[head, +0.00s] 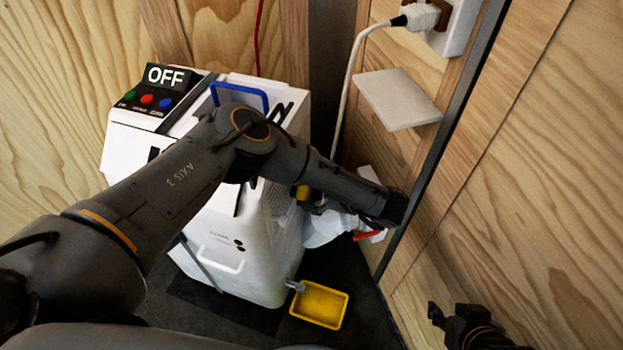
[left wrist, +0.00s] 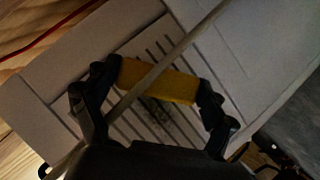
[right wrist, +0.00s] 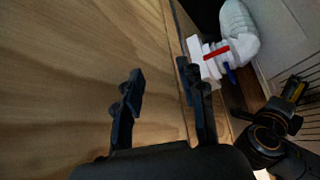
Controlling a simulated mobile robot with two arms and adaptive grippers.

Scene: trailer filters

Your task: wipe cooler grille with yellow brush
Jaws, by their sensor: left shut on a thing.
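The white cooler (head: 225,225) stands at the middle of the head view, its display reading OFF. Its slotted grille (left wrist: 150,42) fills the middle of the left wrist view, with a dark smudge below the brush. My left gripper (head: 312,201) is at the cooler's right side, shut on the yellow brush (left wrist: 160,82), which lies across the slots. I cannot tell whether the brush touches the grille. In the head view the arm hides most of the brush. My right gripper (right wrist: 160,85) is open and empty beside the wooden wall, at the lower right of the head view.
A pale cord (head: 346,95) hangs from the wall socket; a cord crosses before the brush in the left wrist view. A white hose (right wrist: 239,32) with red and blue handles is right of the cooler. A yellow tray (head: 320,304) lies on the floor. A small shelf (head: 398,99) juts out.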

